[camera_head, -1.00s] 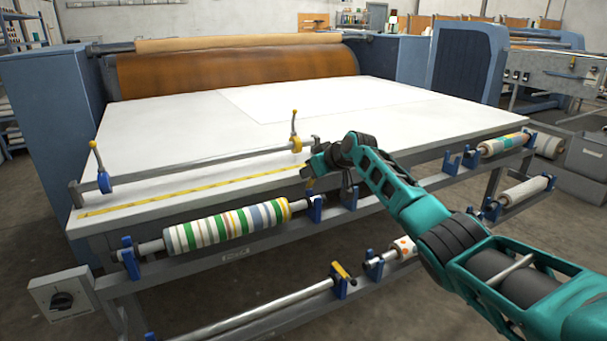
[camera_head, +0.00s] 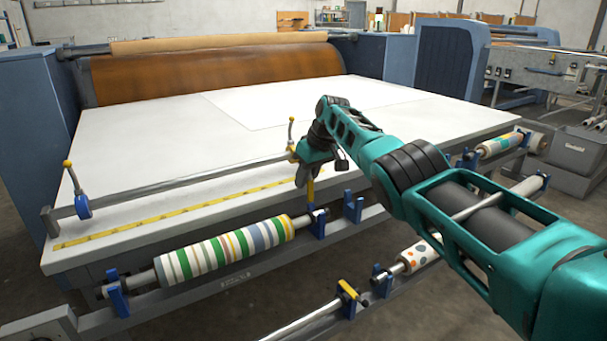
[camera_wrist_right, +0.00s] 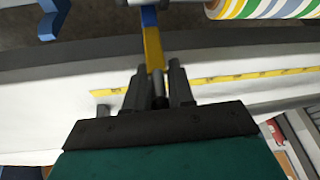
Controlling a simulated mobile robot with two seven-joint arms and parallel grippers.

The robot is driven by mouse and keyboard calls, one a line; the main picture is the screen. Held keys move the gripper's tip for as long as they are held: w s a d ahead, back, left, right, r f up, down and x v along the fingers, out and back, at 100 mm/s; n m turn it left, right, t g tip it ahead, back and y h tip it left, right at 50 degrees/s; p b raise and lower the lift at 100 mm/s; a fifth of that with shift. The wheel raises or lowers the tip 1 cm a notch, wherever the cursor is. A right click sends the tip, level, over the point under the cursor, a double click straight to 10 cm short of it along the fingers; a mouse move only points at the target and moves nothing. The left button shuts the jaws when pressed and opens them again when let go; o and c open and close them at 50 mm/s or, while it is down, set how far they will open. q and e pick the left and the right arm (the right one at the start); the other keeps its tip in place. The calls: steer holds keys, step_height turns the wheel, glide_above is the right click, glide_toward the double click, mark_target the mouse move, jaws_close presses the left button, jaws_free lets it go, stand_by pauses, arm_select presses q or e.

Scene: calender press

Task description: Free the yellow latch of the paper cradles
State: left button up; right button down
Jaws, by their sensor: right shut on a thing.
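The yellow latch (camera_head: 311,190) stands upright on the blue cradle (camera_head: 318,223) at the right end of the striped paper roll (camera_head: 225,249). In the right wrist view, the yellow latch (camera_wrist_right: 153,48) runs from the blue cradle (camera_wrist_right: 148,16) down to the fingertips. My right gripper (camera_head: 304,182) points down over the table's front edge. The left gripper is not in view.
A measuring tape (camera_head: 185,215) and a rail with blue-and-yellow levers (camera_head: 83,205) lie along the table's front edge. A lower bar has its own yellow latch (camera_head: 349,291). An empty blue cradle (camera_head: 353,206) stands just right of the held latch.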

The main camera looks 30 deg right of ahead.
steer(key=shift+f, duration=0.15)
stand_by(0.4)
steer(key=c, duration=1.1)
jaws_free()
steer(key=shift+c, duration=0.2)
steer(key=shift+r, duration=0.2)
steer(key=shift+r+p, duration=0.5)
steer(key=shift+r, duration=0.05)
steer(key=shift+p+v, duration=0.6)
steer(key=shift+v, duration=0.3)
steer(key=v, duration=0.9)
steer(key=shift+r, duration=0.35)
steer(key=shift+s, duration=0.15)
